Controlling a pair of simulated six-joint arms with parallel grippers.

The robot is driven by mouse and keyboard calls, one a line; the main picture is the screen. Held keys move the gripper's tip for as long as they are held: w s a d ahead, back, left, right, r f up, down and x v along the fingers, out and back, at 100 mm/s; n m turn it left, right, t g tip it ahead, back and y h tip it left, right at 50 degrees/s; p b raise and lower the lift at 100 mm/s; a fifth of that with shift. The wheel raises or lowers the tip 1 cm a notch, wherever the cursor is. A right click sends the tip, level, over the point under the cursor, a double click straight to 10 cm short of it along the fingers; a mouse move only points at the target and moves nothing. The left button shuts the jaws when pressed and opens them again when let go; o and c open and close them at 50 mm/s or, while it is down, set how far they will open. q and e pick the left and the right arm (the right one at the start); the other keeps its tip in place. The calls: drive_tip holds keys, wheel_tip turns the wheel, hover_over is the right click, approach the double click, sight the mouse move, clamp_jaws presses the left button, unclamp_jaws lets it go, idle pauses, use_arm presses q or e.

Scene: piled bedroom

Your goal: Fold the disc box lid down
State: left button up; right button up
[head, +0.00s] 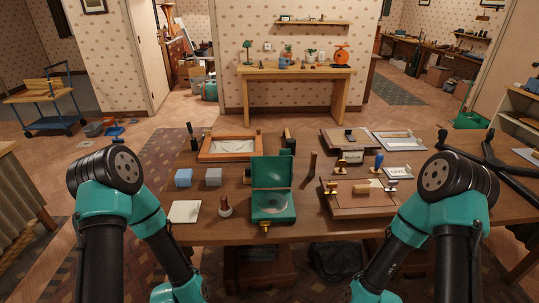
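The green disc box (256,212) stands near the front edge of the wooden table, in the middle of the head view. Its lid (271,172) is up, standing roughly upright at the back of the box. A pale grey disc (271,203) lies in the open base. A small brass-coloured piece (265,227) shows at the front of the box. My two arms come in at the left and right and bend down to the bottom edge. Neither gripper shows in this view, and nothing of mine touches the box.
A dark-handled stamp (225,207) stands left of the box, with a pale square tile (184,211) and two blue-grey blocks beyond. A dark upright cylinder (312,167) stands close at right. A wooden tray (348,207) with stamps lies further right. A framed tray (230,147) lies behind.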

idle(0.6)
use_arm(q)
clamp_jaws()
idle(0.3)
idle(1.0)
